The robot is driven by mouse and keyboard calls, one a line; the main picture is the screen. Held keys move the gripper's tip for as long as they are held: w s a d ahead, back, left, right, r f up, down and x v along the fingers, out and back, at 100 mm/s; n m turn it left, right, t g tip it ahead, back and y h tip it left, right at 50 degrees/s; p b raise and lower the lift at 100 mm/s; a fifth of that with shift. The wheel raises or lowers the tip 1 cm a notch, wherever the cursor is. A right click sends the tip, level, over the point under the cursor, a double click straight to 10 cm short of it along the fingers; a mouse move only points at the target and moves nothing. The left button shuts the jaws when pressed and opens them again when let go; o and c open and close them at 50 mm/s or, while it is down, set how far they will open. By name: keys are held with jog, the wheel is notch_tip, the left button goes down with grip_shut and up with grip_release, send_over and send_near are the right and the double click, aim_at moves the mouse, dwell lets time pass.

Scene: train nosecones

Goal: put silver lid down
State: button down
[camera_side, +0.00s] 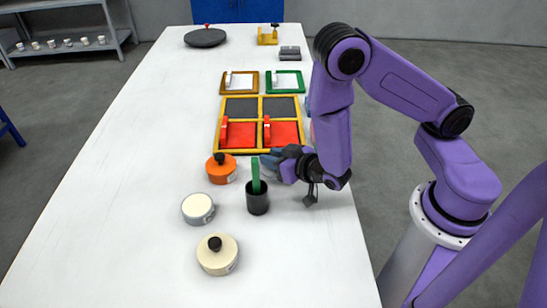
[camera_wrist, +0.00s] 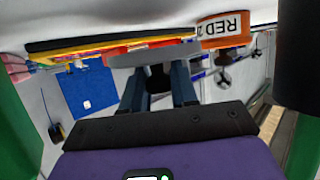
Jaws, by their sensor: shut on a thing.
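The silver lid (camera_wrist: 150,54) is a flat grey disc in the wrist view. My gripper (camera_wrist: 159,88) is shut on the dark knob of this lid, with a finger on each side. In the side view my gripper (camera_side: 276,166) is low over the table, right of the orange pot and behind the black cup; the lid is hard to make out there. A silver pot (camera_side: 198,217) with a pale top and no knob stands to the front left of my gripper.
A black cup (camera_side: 258,204) holding a green-handled tool stands close to my gripper. An orange pot (camera_side: 221,176) and a cream pot (camera_side: 217,264) have black knobs. Behind lies a yellow-framed tray (camera_side: 241,97) with red panels. The table's left side is clear.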

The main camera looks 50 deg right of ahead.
jog(key=shift+f, duration=0.25)
jog(key=shift+s+f, duration=0.1)
jog(key=shift+f, duration=0.5)
jog(key=c, duration=0.9)
grip_release()
jog(key=shift+o, duration=0.2)
jog(key=shift+a+r, duration=0.1)
jog(key=shift+r, duration=0.5)
jog(key=v, duration=0.5)
jog(key=shift+a, duration=0.1)
jog(key=shift+v, duration=1.2)
jog(key=shift+r, duration=0.1)
